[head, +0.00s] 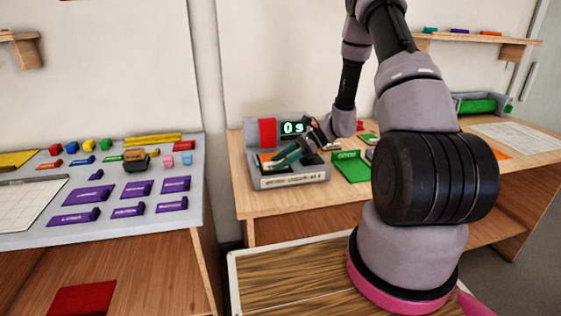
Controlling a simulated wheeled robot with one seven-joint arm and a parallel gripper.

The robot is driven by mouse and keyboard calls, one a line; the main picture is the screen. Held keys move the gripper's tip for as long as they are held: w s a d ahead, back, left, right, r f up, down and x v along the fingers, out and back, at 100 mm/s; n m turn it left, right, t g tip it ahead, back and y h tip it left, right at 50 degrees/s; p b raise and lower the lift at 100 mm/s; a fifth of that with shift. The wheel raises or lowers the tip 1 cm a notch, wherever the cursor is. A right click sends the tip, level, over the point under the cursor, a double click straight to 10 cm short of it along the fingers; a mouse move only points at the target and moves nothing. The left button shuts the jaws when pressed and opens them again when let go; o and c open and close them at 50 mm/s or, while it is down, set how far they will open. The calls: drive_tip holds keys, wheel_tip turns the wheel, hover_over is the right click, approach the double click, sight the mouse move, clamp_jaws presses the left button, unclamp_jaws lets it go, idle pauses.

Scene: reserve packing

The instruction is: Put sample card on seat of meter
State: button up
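The meter (291,181) is a grey box on the wooden table right of the centre gap, with a lit display (293,128) reading "0 s" and a red block (267,132) at its upper left. My gripper (279,158) reaches in from the right, low over the meter's seat. A small orange piece (266,159) and a teal piece show at its tip; I cannot tell which is the sample card or whether the fingers hold it. The seat is mostly hidden by the gripper.
The left grey table (110,225) holds purple labelled blocks, coloured pieces and a paper sheet. A green-lined tray (480,104) and a white sheet (520,140) are at the far right. My arm hides part of the right table.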

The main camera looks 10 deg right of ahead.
drive_tip(key=shift+d+r, duration=0.25)
drive_tip(key=v, duration=1.1)
drive_tip(key=shift+d+r, duration=0.1)
drive_tip(key=shift+d, duration=0.1)
drive_tip(key=shift+r, duration=0.2)
drive_tip(key=s+a+r+n+t+h, duration=0.2)
drive_tip(key=s+r+n+h, duration=0.3)
drive_tip(key=s+r, duration=0.6)
drive_tip(key=s+a+r+n+t+h, duration=0.2)
drive_tip(key=s+r+n+t+h, duration=0.3)
drive_tip(key=r, duration=1.3)
drive_tip(key=s+n, duration=0.4)
drive_tip(key=s, duration=0.2)
drive_tip(key=shift+s+a, duration=0.15)
drive_tip(key=shift+a, duration=0.2)
drive_tip(key=shift+r, duration=0.1)
